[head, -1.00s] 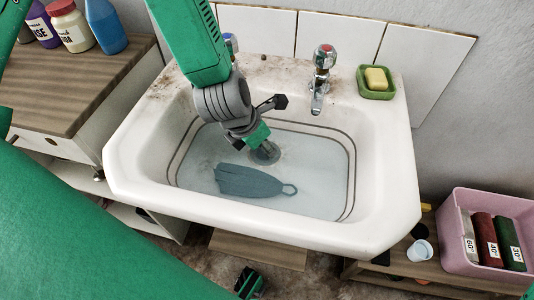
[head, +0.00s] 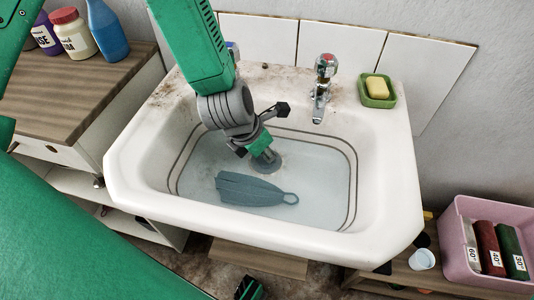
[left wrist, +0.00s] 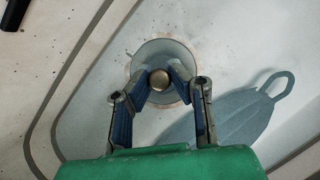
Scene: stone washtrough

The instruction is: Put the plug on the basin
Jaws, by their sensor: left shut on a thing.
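The white basin (head: 140,150) stands mid-picture with shallow water in it. My left gripper (head: 266,156) reaches down into it over the drain area. In the left wrist view my left gripper (left wrist: 160,80) is shut on the small brass knob of the plug (left wrist: 150,52), a round grey disc. The disc also shows in the head view as the plug (head: 268,163). A pale brownish ring shows around the disc; I cannot tell whether the plug is seated in the drain.
A blue-grey leaf-shaped thing with a loop (head: 250,190) lies in the basin beside the gripper. The tap (head: 322,85) and a green soap dish (head: 377,95) with yellow soap are on the back rim. Bottles stand on a wooden cabinet (head: 75,85) at left; a pink bin (head: 460,235) is at right.

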